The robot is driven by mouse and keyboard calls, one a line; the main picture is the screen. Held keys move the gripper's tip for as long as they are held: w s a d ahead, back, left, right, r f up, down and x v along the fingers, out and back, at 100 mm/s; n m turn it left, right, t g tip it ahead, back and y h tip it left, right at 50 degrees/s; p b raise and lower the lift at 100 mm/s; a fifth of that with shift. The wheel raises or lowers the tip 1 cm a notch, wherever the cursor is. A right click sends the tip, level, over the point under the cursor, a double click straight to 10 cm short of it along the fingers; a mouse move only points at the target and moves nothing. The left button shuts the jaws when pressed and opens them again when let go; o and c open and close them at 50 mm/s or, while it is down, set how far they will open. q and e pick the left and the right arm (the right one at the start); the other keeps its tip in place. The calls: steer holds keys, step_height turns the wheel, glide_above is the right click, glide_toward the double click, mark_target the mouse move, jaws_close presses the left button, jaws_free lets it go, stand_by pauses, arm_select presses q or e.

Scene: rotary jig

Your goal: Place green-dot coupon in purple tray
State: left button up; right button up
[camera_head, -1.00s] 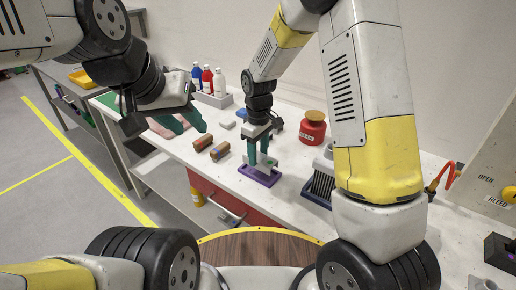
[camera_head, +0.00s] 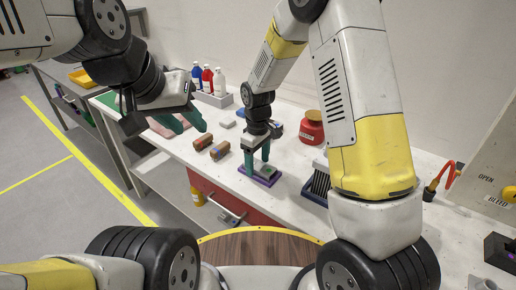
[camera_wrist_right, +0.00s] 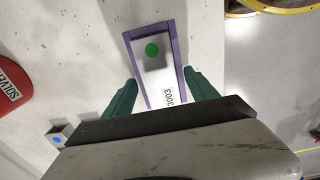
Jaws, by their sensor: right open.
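The purple tray (camera_head: 270,183) lies on the white bench; its rim also shows in the right wrist view (camera_wrist_right: 181,62). The pale coupon with a green dot (camera_wrist_right: 152,50) and printed digits lies within the tray's outline, between its side walls. Its near end is hidden by my wrist. My right gripper (camera_head: 256,162) is over the tray with its fingers spread, one on each side of the coupon in the right wrist view (camera_wrist_right: 160,95). My left gripper (camera_head: 187,122) is open and empty at the left, above the bench edge.
Two brown blocks (camera_head: 211,146) lie left of the tray. A red jar (camera_head: 311,130) and a dark slotted rack (camera_head: 318,186) stand to the right. Bottles (camera_head: 207,80) stand behind. A block with a blue dot (camera_wrist_right: 57,138) lies nearby.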

mark_target(258, 165)
step_height(258, 165, up, 12)
steer(key=s+d+r+m+t+y, duration=0.25)
steer(key=s+d+r+m, duration=0.25)
steer(key=s+d+r, duration=0.6)
steer(key=s+d+r+m+t, duration=0.3)
steer(key=s+r+m, duration=0.1)
steer(key=s, duration=0.5)
steer(key=shift+d+r+m+t, duration=0.2)
steer(key=shift+d+m+t, duration=0.2)
steer(key=shift+m, duration=0.2)
